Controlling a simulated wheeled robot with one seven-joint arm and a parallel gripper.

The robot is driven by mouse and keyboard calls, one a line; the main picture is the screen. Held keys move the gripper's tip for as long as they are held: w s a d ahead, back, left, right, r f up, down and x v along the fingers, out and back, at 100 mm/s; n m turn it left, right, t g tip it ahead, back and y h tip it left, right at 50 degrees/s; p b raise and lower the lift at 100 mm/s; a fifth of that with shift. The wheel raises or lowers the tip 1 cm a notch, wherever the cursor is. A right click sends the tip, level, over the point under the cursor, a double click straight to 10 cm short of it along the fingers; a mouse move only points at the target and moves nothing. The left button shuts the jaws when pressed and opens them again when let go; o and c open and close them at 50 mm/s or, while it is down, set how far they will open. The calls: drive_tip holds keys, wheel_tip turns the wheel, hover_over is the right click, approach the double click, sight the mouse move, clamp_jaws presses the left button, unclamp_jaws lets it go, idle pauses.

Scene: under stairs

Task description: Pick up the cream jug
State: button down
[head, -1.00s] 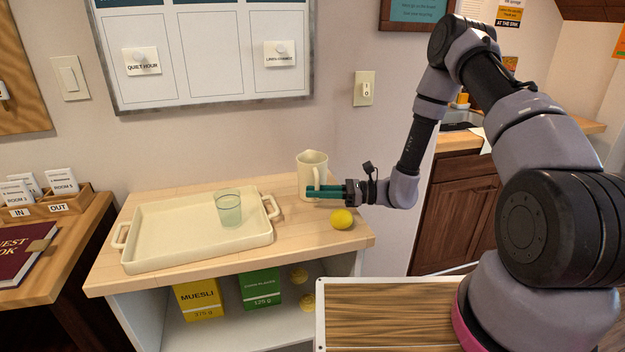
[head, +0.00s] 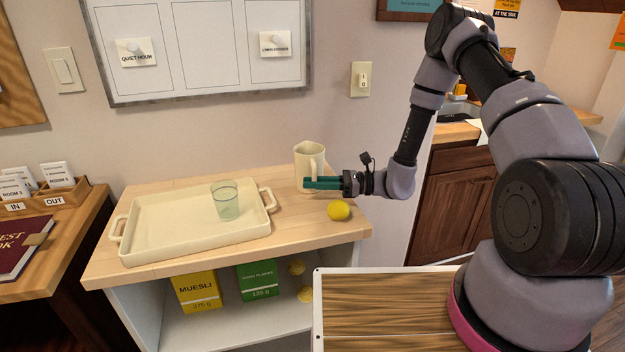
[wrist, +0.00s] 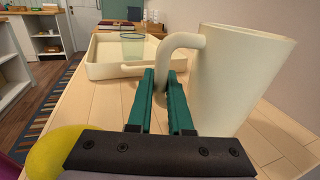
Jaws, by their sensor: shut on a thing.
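The cream jug (head: 306,160) stands upright at the back right of the wooden shelf top, near the wall. Its handle (wrist: 183,42) shows in the wrist view, where the jug body (wrist: 245,75) fills the right side. My gripper (head: 308,183) reaches in from the right, low at the jug. In the wrist view its two green fingers (wrist: 163,85) are shut on the lower part of the handle. The exact contact is partly hidden by the fingers. I see no clear gap under the jug.
A cream tray (head: 150,249) with a clear green-tinted glass (head: 225,200) lies to the left. A yellow lemon (head: 338,210) sits just in front of the jug, below my gripper. The wall (head: 240,140) is close behind. Boxes stand on the shelf below.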

sight(314, 164)
drive_tip(key=shift+r, duration=0.2)
drive_tip(key=shift+r, duration=4.75)
drive_tip(key=c, duration=1.5)
unclamp_jaws()
clamp_jaws()
drive_tip(key=shift+w, duration=0.1)
